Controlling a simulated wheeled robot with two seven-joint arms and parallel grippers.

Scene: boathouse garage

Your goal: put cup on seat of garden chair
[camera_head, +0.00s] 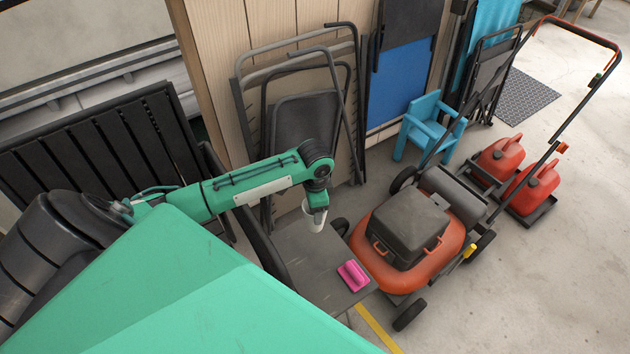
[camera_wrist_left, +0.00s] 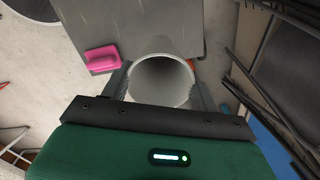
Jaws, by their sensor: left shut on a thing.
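My left gripper (camera_head: 317,203) is shut on a white cup (camera_head: 313,219). In the left wrist view the cup (camera_wrist_left: 161,80) sits between the two fingers (camera_wrist_left: 160,90), its round opening facing the camera. The cup is above or near the far edge of a flat grey surface (camera_head: 303,255); I cannot tell how large the gap is. This grey surface, beside a dark curved frame (camera_head: 262,240), may be the garden chair's seat; my arm hides part of it. It also shows in the left wrist view (camera_wrist_left: 160,28). My right gripper is not in view.
A pink block-like item (camera_head: 353,275) lies on the grey surface's right part. An orange lawnmower (camera_head: 408,235) stands close on the right. Folded chairs (camera_head: 300,95) lean on the wall behind. A small blue chair (camera_head: 428,125) and red fuel cans (camera_head: 500,157) stand farther back.

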